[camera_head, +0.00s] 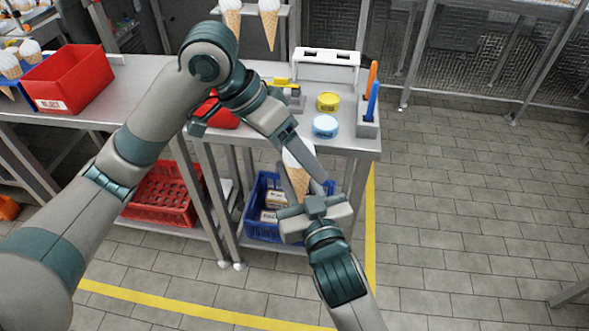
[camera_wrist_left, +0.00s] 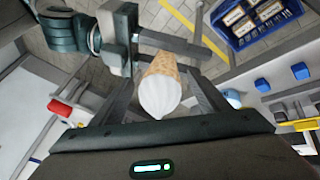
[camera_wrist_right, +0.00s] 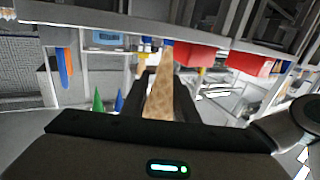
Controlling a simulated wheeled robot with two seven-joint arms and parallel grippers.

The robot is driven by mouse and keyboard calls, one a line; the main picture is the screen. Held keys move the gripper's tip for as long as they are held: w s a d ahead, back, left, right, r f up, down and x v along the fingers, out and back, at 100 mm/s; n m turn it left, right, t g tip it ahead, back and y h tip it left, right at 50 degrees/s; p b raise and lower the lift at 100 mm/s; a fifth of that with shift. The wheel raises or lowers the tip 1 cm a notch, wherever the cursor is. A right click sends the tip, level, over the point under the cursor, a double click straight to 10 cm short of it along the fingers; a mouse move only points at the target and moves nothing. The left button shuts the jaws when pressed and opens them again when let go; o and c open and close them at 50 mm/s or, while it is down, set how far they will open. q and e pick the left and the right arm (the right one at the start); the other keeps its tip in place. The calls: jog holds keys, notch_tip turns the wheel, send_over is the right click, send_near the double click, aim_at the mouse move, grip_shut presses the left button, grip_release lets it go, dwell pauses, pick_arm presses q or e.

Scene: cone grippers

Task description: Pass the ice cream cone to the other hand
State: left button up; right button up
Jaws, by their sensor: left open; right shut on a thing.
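The ice cream cone (camera_head: 299,180) has a tan waffle body and a white top. It is held in the air in front of the table, tip down in the head view. My right gripper (camera_head: 310,194) is shut on the waffle part, which also shows between its fingers in the right wrist view (camera_wrist_right: 158,90). My left gripper (camera_head: 304,172) comes down from above and is open. In the left wrist view, its fingers stand on either side of the cone (camera_wrist_left: 160,88), white top toward the camera. Contact with the left fingers cannot be told.
A steel table (camera_head: 345,142) holds a yellow tin (camera_head: 328,102), a light blue tin (camera_head: 325,126), a white rack (camera_head: 325,66) and a red bin (camera_head: 68,78). A blue crate (camera_head: 262,189) and a red crate (camera_head: 160,195) sit below. Floor at right is clear.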

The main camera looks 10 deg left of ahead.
pick_arm(q)
jog(key=shift+r, duration=0.1)
jog(key=v, duration=1.1)
jog(key=shift+a+r, duration=0.25)
jog(key=shift+r, duration=0.05)
